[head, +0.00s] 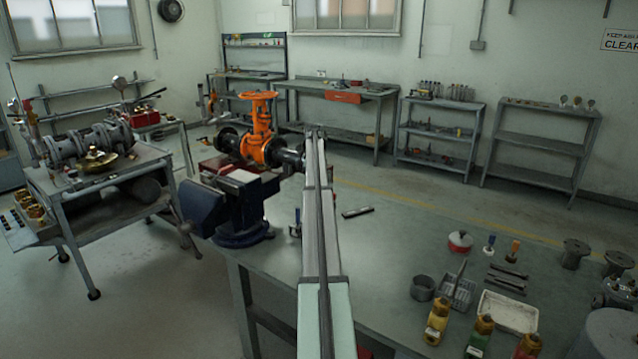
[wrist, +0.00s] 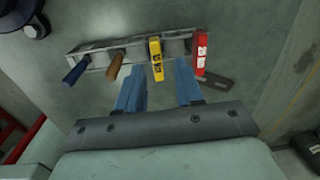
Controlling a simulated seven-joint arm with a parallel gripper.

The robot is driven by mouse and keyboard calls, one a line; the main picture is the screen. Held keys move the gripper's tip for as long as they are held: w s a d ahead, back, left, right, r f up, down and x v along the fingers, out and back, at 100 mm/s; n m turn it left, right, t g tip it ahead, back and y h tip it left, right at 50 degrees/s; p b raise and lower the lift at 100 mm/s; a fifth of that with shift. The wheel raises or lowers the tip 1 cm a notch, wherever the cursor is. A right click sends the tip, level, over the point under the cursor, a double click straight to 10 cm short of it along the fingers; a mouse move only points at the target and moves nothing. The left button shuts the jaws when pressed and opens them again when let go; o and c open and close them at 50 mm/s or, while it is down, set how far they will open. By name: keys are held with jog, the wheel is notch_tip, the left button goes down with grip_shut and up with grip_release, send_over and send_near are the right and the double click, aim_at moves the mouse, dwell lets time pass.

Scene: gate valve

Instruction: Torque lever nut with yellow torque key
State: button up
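The yellow torque key (wrist: 156,58) sits in a grey metal rack (wrist: 95,46) in the wrist view, between a brown-handled tool and a red tool. My gripper (wrist: 157,84) is open and empty, its two blue fingers pointing at the rack on either side of the yellow key's line, without visibly gripping it. In the head view my arm reaches forward over the bench and its end is hard to make out. The orange gate valve (head: 260,130) is held in a blue vise (head: 235,205) left of my arm. I cannot make out the lever nut.
The rack also holds a blue-handled tool (wrist: 76,69), a brown-handled tool (wrist: 116,64) and the red tool (wrist: 201,52). The green bench (head: 400,240) is mostly clear near my arm. Bottles (head: 438,320), a white tray (head: 508,312) and small parts stand at its right.

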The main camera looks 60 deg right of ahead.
jog(key=shift+s+f+m+y, duration=0.1)
jog(key=shift+s+m+y, duration=0.3)
jog(key=shift+s, duration=0.5)
jog(key=shift+f, duration=3.45)
jog(key=shift+c, duration=0.5)
grip_shut()
jog(key=shift+r, duration=0.15)
jog(key=shift+r, duration=2.9)
